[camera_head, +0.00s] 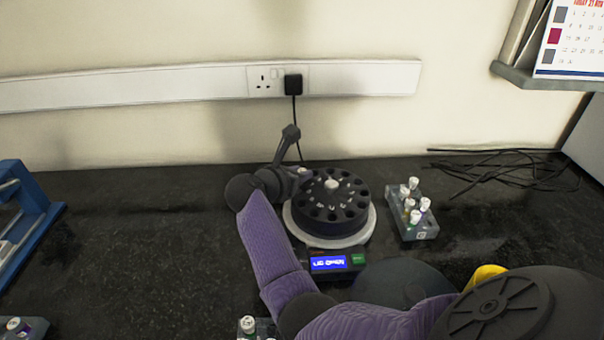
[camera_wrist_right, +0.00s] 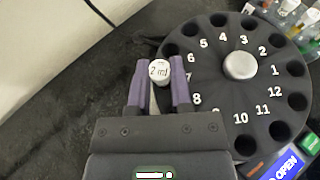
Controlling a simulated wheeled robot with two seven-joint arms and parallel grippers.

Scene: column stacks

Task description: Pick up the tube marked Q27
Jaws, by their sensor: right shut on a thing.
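My right gripper (camera_head: 304,173) is at the left edge of the centrifuge's black rotor (camera_head: 331,203). In the right wrist view the gripper (camera_wrist_right: 161,80) is shut on a tube with a white cap (camera_wrist_right: 159,70) reading "2 ml". The tube's body is hidden below the cap, and I cannot read a Q27 mark. The cap is beside the numbered rotor (camera_wrist_right: 222,98), near positions 6 and 7; I cannot tell whether the tube is in a slot or clear of it. My left gripper is not in view.
A grey rack (camera_head: 424,231) with several capped tubes stands right of the centrifuge. A blue rack (camera_head: 38,217) is at the far left. More tubes show at the bottom edge. Black cables (camera_head: 500,170) lie at the back right. The counter left of the centrifuge is clear.

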